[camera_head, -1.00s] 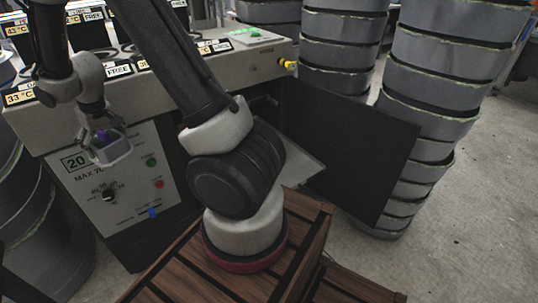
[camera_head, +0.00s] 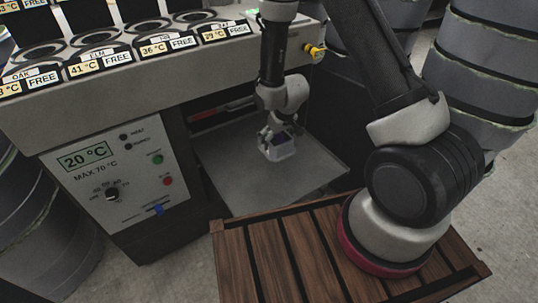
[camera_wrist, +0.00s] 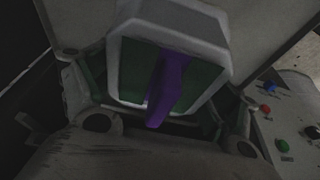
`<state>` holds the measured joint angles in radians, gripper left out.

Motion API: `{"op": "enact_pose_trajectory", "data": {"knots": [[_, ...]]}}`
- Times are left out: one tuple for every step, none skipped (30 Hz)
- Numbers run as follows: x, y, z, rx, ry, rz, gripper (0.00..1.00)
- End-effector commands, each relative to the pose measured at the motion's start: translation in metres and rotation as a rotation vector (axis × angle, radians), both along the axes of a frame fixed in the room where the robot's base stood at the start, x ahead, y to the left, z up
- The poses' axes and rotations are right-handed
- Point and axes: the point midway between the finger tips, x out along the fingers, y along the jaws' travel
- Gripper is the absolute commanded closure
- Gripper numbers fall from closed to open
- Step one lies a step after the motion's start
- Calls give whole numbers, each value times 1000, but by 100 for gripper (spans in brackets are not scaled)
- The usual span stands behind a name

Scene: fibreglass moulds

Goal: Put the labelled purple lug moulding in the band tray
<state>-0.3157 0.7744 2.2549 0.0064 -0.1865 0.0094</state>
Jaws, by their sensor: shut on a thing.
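My gripper (camera_head: 277,132) is shut on a pale, box-like moulding (camera_head: 280,152) with a purple part on it. In the wrist view the moulding (camera_wrist: 205,30) has a pale grey rim, a green inner face and a purple lug (camera_wrist: 169,85) standing out from it. No label on the moulding can be made out. In the head view the gripper hangs over a flat grey metal surface (camera_head: 232,176) at the front of the cabinet; whether the moulding touches it I cannot tell. I cannot tell for sure which thing is the band tray.
The cabinet has a control panel (camera_head: 110,180) reading 20 °C, MAX 70 °C. Its top holds several round wells with temperature and FREE signs (camera_head: 102,60). A slatted wooden platform (camera_head: 300,250) lies in front. Stacked grey tubs (camera_head: 480,80) stand at the right.

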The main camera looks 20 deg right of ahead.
Motion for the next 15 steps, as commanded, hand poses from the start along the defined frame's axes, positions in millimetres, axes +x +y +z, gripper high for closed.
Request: {"op": "enact_pose_trajectory", "data": {"knots": [[-4, 2, -12, -3, 2, 10, 43], [-5, 2, -19, -4, 2, 14, 43], [-6, 3, -27, -6, 1, 16, 43], [-6, 3, -34, -6, 1, 16, 43], [-5, 3, -39, -5, -1, 16, 43], [-5, 2, -47, -5, 0, 15, 43], [-5, 2, -51, -5, 0, 15, 43], [-5, 2, -56, -5, 0, 15, 43], [-5, 2, -60, -4, -1, 14, 43], [-4, 3, -62, -4, -2, 14, 43], [-4, 3, -65, -4, -2, 14, 43], [-4, 3, -69, -4, -2, 14, 43], [-4, 2, -73, -4, -2, 14, 43], [-5, 2, -78, -4, -1, 14, 43], [-5, 2, -85, -5, 1, 14, 43]]}}
